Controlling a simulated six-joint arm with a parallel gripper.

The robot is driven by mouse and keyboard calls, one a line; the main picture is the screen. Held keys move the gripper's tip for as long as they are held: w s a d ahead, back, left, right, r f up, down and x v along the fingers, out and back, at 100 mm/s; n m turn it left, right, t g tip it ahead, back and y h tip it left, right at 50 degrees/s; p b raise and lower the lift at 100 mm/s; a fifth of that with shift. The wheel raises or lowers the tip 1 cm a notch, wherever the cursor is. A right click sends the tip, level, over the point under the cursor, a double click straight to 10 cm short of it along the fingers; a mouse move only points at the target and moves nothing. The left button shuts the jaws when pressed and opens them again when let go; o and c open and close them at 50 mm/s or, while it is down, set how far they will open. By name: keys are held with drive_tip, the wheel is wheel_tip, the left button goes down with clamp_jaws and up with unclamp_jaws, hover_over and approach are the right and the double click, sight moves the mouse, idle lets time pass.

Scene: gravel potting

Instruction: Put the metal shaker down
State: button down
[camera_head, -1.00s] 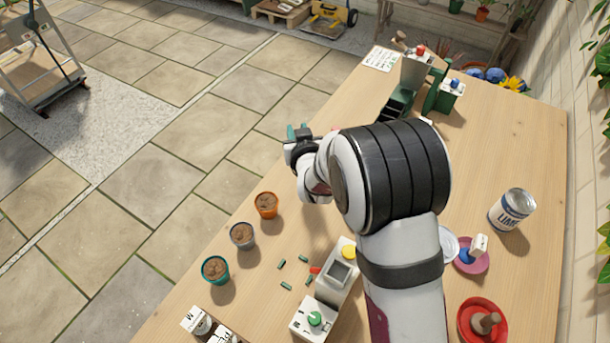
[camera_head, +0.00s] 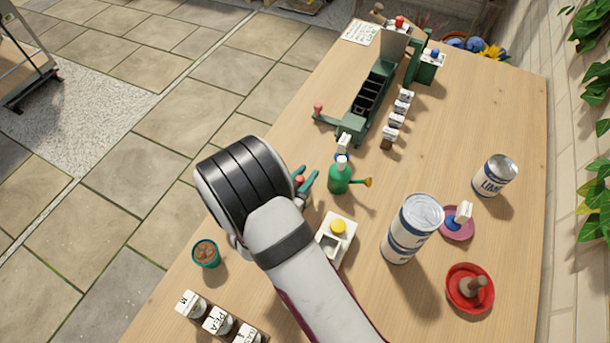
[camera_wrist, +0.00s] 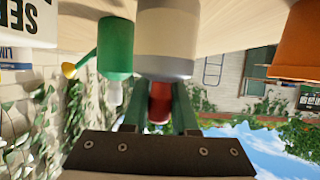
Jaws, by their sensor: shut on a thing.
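My gripper (camera_head: 306,178) is over the left part of the bench, its teal fingers partly behind my arm. A small red top shows between the fingers in the head view. In the wrist view my gripper (camera_wrist: 158,112) is shut, with the red part between its green fingers and a pale grey, silver-banded cylinder just beyond. I take the held thing to be the metal shaker (camera_wrist: 159,103); whether the cylinder is its body I cannot tell. My arm hides its base in the head view, so contact with the bench is unclear.
A white device (camera_head: 340,228) is nearer the camera. A teal pot (camera_head: 206,254) stands left, an orange pot (camera_wrist: 297,45) in the wrist view. Bare wood lies right of the bottle.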

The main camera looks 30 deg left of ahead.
drive_tip(key=shift+f, duration=0.25)
drive_tip(key=c, duration=0.7)
unclamp_jaws()
